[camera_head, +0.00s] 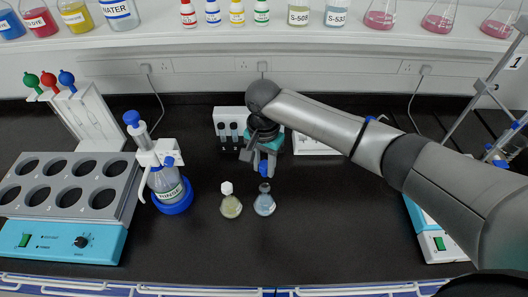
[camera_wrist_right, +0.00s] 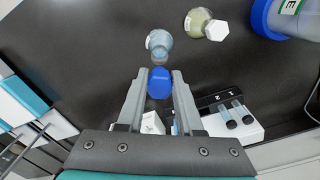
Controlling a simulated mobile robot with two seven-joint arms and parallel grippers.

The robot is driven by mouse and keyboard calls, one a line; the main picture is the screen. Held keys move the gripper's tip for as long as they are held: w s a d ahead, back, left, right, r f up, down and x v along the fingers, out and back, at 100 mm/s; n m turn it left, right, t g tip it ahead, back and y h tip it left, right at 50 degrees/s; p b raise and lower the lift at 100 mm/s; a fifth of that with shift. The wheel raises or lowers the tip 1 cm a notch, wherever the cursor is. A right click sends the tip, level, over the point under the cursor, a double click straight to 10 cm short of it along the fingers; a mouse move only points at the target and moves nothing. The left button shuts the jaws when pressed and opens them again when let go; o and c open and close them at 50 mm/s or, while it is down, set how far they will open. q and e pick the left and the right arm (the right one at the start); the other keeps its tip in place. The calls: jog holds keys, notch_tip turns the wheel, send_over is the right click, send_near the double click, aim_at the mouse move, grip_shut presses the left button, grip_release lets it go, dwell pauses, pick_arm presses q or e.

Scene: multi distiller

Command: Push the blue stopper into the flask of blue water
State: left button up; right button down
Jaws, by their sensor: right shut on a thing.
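The small flask of blue water (camera_head: 264,205) stands upright on the black bench. It also shows in the right wrist view (camera_wrist_right: 157,42), just beyond my fingertips, with its mouth uncovered. The blue stopper (camera_head: 264,170) is between the fingers of my right gripper (camera_head: 263,164), above the flask's neck. In the right wrist view the blue stopper (camera_wrist_right: 160,83) is gripped between both fingers of the right gripper (camera_wrist_right: 159,82), a little short of the flask's mouth. I cannot tell whether stopper and neck touch. My left gripper is not in view.
A yellowish flask with a white stopper (camera_head: 231,205) stands just left of the blue one. Farther left are a rinse bottle (camera_head: 168,188) and a grey multi-well heater (camera_head: 70,187). A small vial rack (camera_head: 229,127) is behind. The bench front is clear.

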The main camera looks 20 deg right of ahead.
aim_at(264, 176)
jog(key=shift+f, duration=0.25)
pick_arm(q)
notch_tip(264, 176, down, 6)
jog(key=b, duration=0.6)
jog(key=shift+b, duration=0.35)
pick_arm(e)
notch_tip(264, 176, down, 5)
jog(key=shift+f, duration=0.1)
pick_arm(q)
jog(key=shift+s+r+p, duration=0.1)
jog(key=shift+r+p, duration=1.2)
jog(key=shift+p, duration=0.05)
dwell(0.9)
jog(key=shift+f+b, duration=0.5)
pick_arm(e)
jog(key=shift+f, duration=1.1)
jog(key=shift+c, duration=2.4)
grip_release()
jog(key=shift+r, duration=0.1)
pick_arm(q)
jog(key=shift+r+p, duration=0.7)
pick_arm(e)
notch_tip(264, 176, up, 15)
jog(key=shift+r, duration=0.1)
